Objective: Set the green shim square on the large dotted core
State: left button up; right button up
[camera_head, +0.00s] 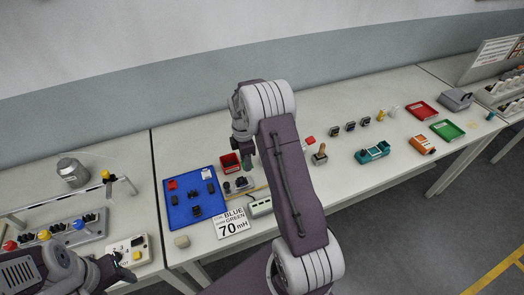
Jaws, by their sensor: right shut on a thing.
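My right gripper (249,150) points down just above and behind the red bin (230,163). It is shut on a small greenish piece at its fingertips, which looks like the green shim but is mostly hidden. Several small dark cores lie on the blue tray (180,218), among them one core (196,210) near its front. Other dark parts (238,184) sit just right of the tray. Dots are too small to make out, so I cannot tell which core is the large dotted one. My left gripper (118,270) is low at the left; its jaws are unclear.
A card reading 70 mH (232,223) lies in front of the blue tray. A teal device (372,152), a red tray (422,110) and a green tray (447,130) are right.

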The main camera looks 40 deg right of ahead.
aim_at(240, 180)
jog(key=a+f, duration=0.1)
jog(key=w+a+f, duration=0.1)
jog(key=shift+a+f+n+b, duration=0.3)
jog(key=shift+a+f, duration=0.05)
jog(key=shift+w+f+b, duration=0.1)
jog(key=shift+f+b, duration=0.55)
jog(key=shift+f, duration=0.4)
jog(key=shift+f+b, duration=1.15)
jog(key=shift+f, duration=0.8)
pick_arm(q)
jog(key=f, duration=0.1)
jog(key=w+f, duration=0.1)
jog(key=f, duration=0.1)
jog(key=shift+w+a+f, duration=0.15)
jog(key=shift+f, duration=0.1)
pick_arm(e)
jog(key=o, duration=1.4)
